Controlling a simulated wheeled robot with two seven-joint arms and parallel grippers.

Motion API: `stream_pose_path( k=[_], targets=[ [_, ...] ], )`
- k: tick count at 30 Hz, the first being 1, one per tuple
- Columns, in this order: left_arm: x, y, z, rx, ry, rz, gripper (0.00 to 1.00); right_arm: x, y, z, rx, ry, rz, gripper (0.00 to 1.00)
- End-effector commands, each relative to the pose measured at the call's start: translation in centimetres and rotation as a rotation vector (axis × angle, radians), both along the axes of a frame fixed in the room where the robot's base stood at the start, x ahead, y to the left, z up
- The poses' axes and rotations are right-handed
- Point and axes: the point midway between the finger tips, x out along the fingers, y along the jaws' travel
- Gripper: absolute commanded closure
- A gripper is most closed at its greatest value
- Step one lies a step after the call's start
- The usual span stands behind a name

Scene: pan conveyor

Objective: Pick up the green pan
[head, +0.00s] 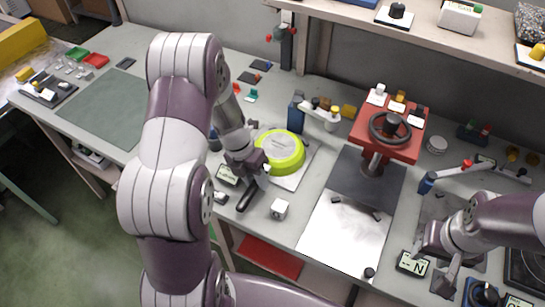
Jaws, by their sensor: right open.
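The green pan (287,159) has a lime-green rim and sits on a pale plate in the middle of the bench. What looks like its black handle (245,196) points toward the front left. My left gripper (256,174) is at the pan's near-left side, over the handle. Its fingers overlap the handle in the picture, and I cannot tell whether they are closed on it. My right gripper (445,280) is at the lower right, open and empty, far from the pan.
A red press with a black handwheel (390,126) stands right of the pan, behind a bare metal plate (343,236). A small white cube (279,209) lies in front of the pan. A shelf (350,17) overhangs the back. A green mat (101,107) lies at left.

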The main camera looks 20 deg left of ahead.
Motion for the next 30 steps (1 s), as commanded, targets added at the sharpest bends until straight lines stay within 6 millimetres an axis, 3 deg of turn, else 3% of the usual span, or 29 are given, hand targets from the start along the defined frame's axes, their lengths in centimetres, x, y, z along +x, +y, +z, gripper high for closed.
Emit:
stream_pose_path(
  k=[1,3,13,24,30],
  targets=[
    [0.0,0.0,0.0,0.000,0.000,0.000,0.82,0.0,0.0,0.0,0.000,0.000,0.000,0.55],
    [0.0,0.0,0.0,0.000,0.000,0.000,1.00,0.0,0.0,0.0,0.000,0.000,0.000,0.55],
    [0.1,0.1,0.8,0.002,-0.004,0.000,1.00,0.0,0.0,0.2,0.000,0.000,0.000,0.55],
    [0.1,0.0,9.2,0.002,-0.006,-0.001,1.00,0.0,0.0,1.4,0.000,0.000,0.000,0.55],
    [-0.8,-0.6,11.8,0.000,0.001,-0.005,1.00,0.0,0.0,3.9,0.000,0.000,0.000,0.55]
  ],
)
